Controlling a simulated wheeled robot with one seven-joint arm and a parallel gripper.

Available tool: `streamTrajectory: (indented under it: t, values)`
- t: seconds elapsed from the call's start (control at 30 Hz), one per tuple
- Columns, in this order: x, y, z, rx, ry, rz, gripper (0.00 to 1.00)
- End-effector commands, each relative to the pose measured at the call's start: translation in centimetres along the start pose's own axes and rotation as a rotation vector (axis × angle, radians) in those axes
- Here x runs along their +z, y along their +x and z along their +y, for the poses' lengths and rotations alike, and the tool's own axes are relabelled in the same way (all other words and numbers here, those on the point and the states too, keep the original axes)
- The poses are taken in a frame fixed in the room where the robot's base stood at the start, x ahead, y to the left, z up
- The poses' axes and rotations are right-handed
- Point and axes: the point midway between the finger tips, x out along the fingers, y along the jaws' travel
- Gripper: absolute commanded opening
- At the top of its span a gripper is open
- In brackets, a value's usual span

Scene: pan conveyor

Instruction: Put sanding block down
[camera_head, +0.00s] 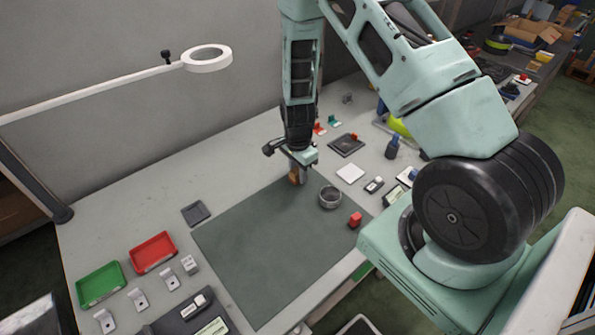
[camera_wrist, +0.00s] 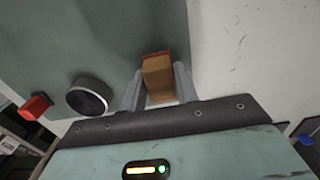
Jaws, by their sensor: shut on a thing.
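The sanding block (camera_wrist: 157,80) is brown with a reddish edge and sits between the two fingers of my gripper (camera_wrist: 159,88) in the wrist view. My gripper is shut on it. In the head view the sanding block (camera_head: 293,177) shows at the fingertips of my gripper (camera_head: 299,177), near the back edge of the dark green mat (camera_head: 265,250). I cannot tell whether its underside touches the surface.
A grey metal ring (camera_head: 330,197) and a red block (camera_head: 355,220) stand on the mat to the right. A white square (camera_head: 351,173) lies behind the ring. Red (camera_head: 153,253) and green (camera_head: 101,284) trays sit at the left. The mat's middle is clear.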

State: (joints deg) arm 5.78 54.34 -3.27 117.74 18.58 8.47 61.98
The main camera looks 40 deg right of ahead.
Motion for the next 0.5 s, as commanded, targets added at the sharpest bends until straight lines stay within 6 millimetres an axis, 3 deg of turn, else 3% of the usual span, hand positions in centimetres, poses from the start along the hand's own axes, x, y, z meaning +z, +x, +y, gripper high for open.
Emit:
streamTrajectory:
  t: [0.5]
  values:
    - [0.03,1.28,-0.02,-0.001,0.0,0.0,0.0]
